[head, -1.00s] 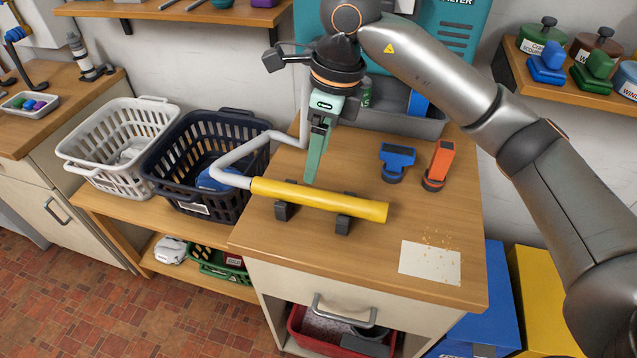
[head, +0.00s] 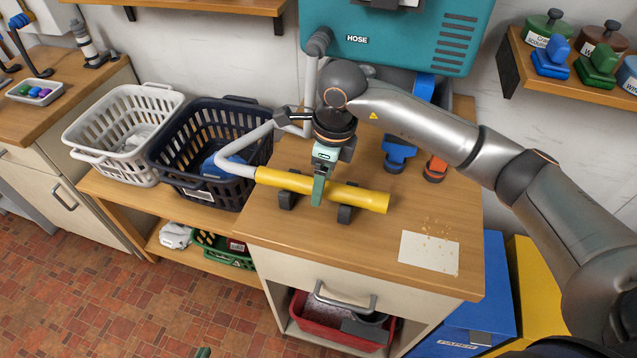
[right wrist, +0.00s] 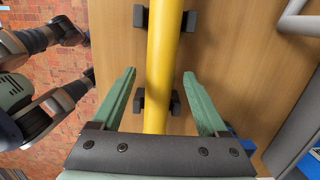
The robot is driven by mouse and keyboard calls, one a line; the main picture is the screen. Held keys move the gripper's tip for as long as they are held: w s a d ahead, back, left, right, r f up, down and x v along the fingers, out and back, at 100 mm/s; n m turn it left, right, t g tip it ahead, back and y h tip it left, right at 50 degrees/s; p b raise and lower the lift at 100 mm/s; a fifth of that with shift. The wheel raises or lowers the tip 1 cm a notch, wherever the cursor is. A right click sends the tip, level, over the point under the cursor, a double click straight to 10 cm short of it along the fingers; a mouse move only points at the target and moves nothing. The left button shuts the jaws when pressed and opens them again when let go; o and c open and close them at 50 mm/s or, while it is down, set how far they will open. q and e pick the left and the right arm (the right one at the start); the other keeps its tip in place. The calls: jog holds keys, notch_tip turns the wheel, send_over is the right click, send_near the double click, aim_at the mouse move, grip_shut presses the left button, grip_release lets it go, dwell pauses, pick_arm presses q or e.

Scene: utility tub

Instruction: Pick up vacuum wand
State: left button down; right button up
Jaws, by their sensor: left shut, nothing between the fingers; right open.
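The vacuum wand (head: 277,180) is a yellow tube with a bent grey hose at its left end. It lies on two dark cradles on the wooden counter. My right gripper (head: 318,200), whose arm comes in from the right, points down at the tube's middle between the cradles. In the right wrist view its green fingers (right wrist: 159,75) are open, one on each side of the yellow tube (right wrist: 161,60), with gaps showing. Only a green tip of my left gripper (head: 203,352) shows at the head view's bottom edge; it is shut and empty, away from the wand.
A teal machine (head: 410,38) stands behind the counter (head: 385,255). A blue tool (head: 398,152) and an orange tool (head: 435,168) stand at the back right. A white sheet with crumbs (head: 429,252) lies at front right. A navy basket (head: 165,160) stands left of the counter.

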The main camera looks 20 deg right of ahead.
jog(key=shift+f, duration=0.35)
jog(key=shift+c, duration=0.3)
grip_shut()
